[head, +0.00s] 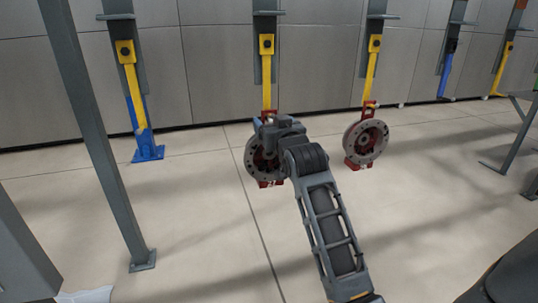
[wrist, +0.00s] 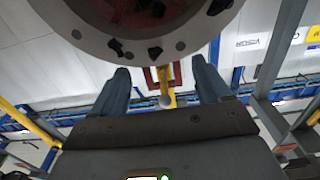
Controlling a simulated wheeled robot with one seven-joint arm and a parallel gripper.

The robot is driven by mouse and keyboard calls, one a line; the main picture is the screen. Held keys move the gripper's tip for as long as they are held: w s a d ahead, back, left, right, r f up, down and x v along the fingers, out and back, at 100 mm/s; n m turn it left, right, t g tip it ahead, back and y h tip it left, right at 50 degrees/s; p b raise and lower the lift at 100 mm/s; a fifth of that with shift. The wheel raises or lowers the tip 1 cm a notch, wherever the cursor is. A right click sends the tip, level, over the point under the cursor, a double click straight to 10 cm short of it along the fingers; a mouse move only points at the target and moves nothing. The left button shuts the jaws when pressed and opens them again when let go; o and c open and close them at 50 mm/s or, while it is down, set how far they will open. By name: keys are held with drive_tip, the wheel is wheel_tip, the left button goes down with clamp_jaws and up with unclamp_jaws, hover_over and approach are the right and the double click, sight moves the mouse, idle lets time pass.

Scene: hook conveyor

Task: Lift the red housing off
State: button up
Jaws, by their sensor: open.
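Two red housings with round grey flanges hang on yellow hooks in the head view. One red housing (head: 264,165) hangs left of centre, partly hidden by my arm; the other red housing (head: 365,141) hangs to its right. My gripper (head: 272,130) is at the upper part of the left one. In the wrist view, a grey flange with bolt holes (wrist: 150,46) fills the top. My gripper (wrist: 162,72) is open there, its two fingers either side of a red bracket (wrist: 151,80) and the yellow hook (wrist: 168,90). I cannot tell whether the fingers touch it.
A blue hook (head: 447,72) and another yellow hook (head: 500,70) hang at far right. A grey post (head: 95,130) stands at left. The pale floor (head: 200,215) around my arm is clear.

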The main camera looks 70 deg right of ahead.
drive_tip(key=shift+x, duration=1.5)
drive_tip(key=shift+w+a, duration=0.1)
drive_tip(key=shift+c, duration=0.2)
clamp_jaws()
drive_tip(key=shift+r, duration=0.25)
